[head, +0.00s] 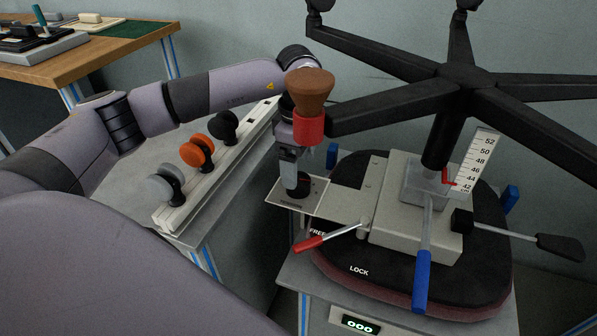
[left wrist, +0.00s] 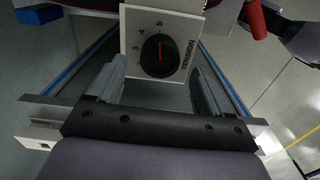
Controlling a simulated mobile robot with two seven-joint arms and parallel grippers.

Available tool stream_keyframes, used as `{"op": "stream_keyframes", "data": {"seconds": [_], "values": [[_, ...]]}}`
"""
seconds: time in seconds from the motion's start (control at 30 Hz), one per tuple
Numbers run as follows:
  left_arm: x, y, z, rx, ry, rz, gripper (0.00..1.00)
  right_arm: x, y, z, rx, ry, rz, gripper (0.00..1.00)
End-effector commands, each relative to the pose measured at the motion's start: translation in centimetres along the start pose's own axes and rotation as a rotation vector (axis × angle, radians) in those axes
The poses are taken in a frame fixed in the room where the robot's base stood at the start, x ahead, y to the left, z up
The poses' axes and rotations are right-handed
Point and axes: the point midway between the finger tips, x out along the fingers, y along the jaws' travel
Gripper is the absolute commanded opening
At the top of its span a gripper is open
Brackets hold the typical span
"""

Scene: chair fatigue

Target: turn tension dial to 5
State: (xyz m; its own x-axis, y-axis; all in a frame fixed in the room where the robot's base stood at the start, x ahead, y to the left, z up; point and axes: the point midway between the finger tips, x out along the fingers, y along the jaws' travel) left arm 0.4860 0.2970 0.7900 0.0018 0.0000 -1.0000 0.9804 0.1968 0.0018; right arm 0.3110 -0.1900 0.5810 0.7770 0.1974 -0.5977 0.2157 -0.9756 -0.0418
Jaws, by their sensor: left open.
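The tension dial is a round black knob with a red pointer line on a pale plate marked TENSION. In the left wrist view the dial (left wrist: 158,56) shows the numbers 3, 4 and 5 around its edge, and the red line points up, close to the 5. In the head view the plate (head: 318,198) juts from the left of the chair mechanism, with the dial partly hidden by my gripper. My left gripper (head: 292,178) is above the dial, with its open fingers either side of it in the left wrist view (left wrist: 157,78). Contact cannot be told. My right gripper is not in view.
The upturned chair seat (head: 440,290) carries a red-handled FREE/LOCK lever (head: 310,243), a blue-handled lever (head: 422,280) and a black lever (head: 555,245). The black star base (head: 470,100) spreads overhead. A rack with grey, orange and black knobs (head: 197,150) stands left.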

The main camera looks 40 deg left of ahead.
Motion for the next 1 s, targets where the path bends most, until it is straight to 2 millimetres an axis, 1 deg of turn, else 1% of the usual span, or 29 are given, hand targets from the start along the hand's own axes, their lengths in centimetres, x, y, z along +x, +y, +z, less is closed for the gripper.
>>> {"op": "stream_keyframes", "data": {"seconds": [0.03,0.1,0.27,1.0], "values": [[-1.0,0.0,0.0,0.000,-0.001,0.002,0.80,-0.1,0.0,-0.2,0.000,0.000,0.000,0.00],[-2.0,0.0,0.0,0.000,-0.001,0.002,0.80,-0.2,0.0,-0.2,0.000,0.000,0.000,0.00],[-3.2,0.0,0.0,0.000,0.000,0.000,0.80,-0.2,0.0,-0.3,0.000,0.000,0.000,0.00],[-3.3,0.0,0.0,0.001,0.000,-0.001,0.80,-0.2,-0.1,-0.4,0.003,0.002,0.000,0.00]]}}
